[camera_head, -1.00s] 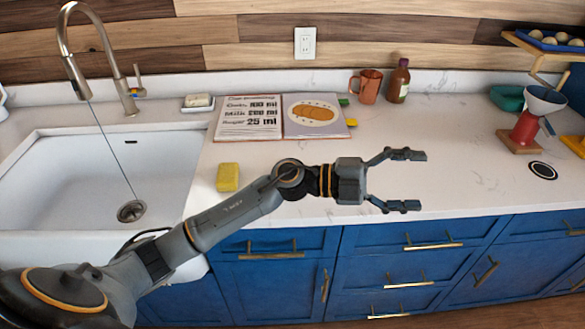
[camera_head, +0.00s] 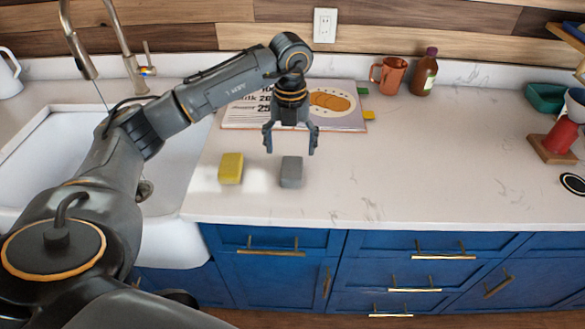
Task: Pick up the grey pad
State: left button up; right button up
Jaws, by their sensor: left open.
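The grey pad (camera_head: 291,172) is a small block lying on the white counter, to the right of a yellow sponge-like block (camera_head: 231,168). My left gripper (camera_head: 291,150) is open and empty, pointing down with its two fingers spread. In the picture it is just above and behind the pad, and the pad shows apart from the fingers. I cannot tell its exact height over the counter. My right gripper is not in view.
An open recipe book (camera_head: 345,118) lies behind the gripper, partly hidden by my arm. A sink (camera_head: 190,150) is at the left. A copper mug (camera_head: 388,75) and brown bottle (camera_head: 424,73) stand at the back. The counter right of the pad is clear.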

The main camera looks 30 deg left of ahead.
aim_at(292, 167)
pick_arm(q)
notch_tip(292, 167, down, 3)
jog(key=shift+f, duration=0.15)
jog(key=shift+w+f+p, duration=0.2)
jog(key=shift+f+p, duration=0.35)
jog(key=shift+p, duration=0.1)
jog(key=f, duration=0.1)
jog(key=f+p, duration=0.1)
jog(key=f, duration=0.1)
jog(key=shift+w+a+f, duration=0.2)
jog(key=shift+w+f, duration=0.1)
jog(key=shift+f, duration=0.35)
jog(key=c, duration=1)
